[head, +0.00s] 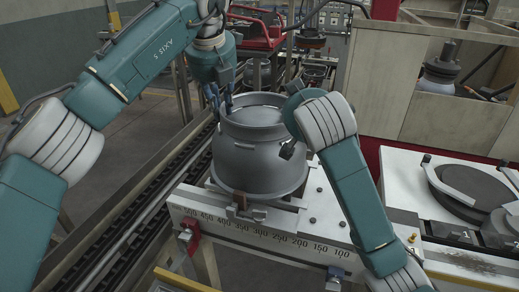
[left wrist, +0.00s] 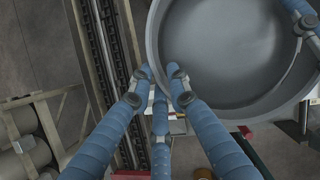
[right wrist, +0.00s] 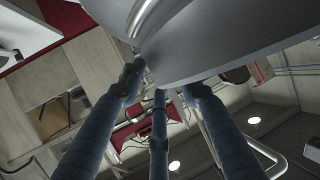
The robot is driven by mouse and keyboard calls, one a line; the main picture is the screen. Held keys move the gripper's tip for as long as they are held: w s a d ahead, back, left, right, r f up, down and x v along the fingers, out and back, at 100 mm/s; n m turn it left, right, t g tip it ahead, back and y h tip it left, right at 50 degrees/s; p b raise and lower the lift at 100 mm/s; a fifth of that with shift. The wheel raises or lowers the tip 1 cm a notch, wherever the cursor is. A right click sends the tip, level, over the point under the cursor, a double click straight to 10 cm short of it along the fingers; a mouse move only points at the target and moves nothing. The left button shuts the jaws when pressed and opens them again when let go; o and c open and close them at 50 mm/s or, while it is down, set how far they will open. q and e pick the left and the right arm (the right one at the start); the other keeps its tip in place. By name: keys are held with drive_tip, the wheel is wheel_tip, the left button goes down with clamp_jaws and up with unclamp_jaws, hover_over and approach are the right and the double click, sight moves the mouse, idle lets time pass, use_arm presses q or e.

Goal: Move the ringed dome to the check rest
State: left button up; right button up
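The ringed dome (head: 262,150) is a large grey metal vessel with a raised ring, upright on the white bench with the number scale (head: 265,238). My left gripper (head: 221,104) is at the left of its top rim. In the left wrist view its blue fingers (left wrist: 160,72) converge on the rim, one outside and one over the hollow inside. My right gripper is at the dome's right side, mostly hidden by its wrist in the head view. In the right wrist view its fingers (right wrist: 162,78) straddle the dome's edge (right wrist: 230,55); one tip is hidden. No label identifies the check rest.
A white unit at the right carries a round dark plate (head: 468,187) with a curved metal arm. A wooden-panelled box (head: 420,90) stands behind. A dark rail track (head: 150,205) runs along the left. A red clamp (head: 190,233) is on the bench front.

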use_arm(q)
drive_tip(key=shift+w+a+f, duration=0.1)
drive_tip(key=shift+w+f, duration=0.05)
drive_tip(key=shift+f, duration=0.4)
use_arm(e)
drive_tip(key=shift+w+f, duration=0.15)
drive_tip(key=shift+w, duration=0.35)
use_arm(q)
drive_tip(key=shift+c, duration=1)
use_arm(e)
drive_tip(key=shift+c, duration=1.1)
use_arm(q)
clamp_jaws()
use_arm(e)
clamp_jaws()
